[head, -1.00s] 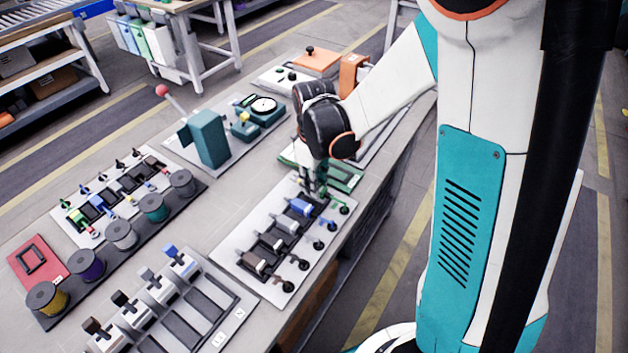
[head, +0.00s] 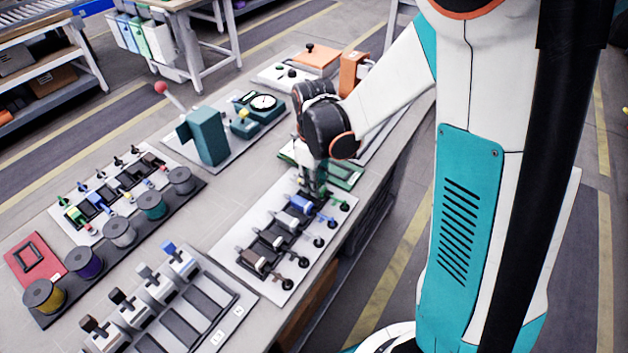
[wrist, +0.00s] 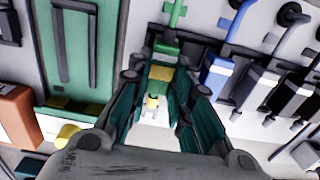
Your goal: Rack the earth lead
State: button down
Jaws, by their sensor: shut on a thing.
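The earth lead (wrist: 163,74), green with a yellow band, lies between my gripper's fingers in the wrist view. Its green stalk runs away from me at the top, and a yellow-and-white tip shows nearer me. My gripper (wrist: 160,88) is shut on it. In the head view my gripper (head: 313,188) points down at the far end of the white rack board (head: 228,254), and mostly hides the lead. A green end (head: 342,203) shows beside it. I cannot tell whether the lead is seated in its slot.
The blue lead (head: 300,204) sits right beside my gripper, with grey, black and brown leads in the nearer slots. Green trays (head: 345,177) lie just beyond. A teal press (head: 207,137), several spools and a clamp board stand to the left. The table edge is close on the right.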

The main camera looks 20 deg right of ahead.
dwell(0.4)
jog(key=c, duration=1.4)
grip_release()
jog(key=shift+o, duration=0.2)
notch_tip(320, 180, up, 12)
jog(key=s+r+m+t, duration=0.3)
jog(key=s, duration=0.4)
jog(key=s+r+m+t, duration=0.2)
jog(key=s+m+t, duration=0.2)
jog(key=s, duration=0.3)
jog(key=shift+s+r, duration=0.4)
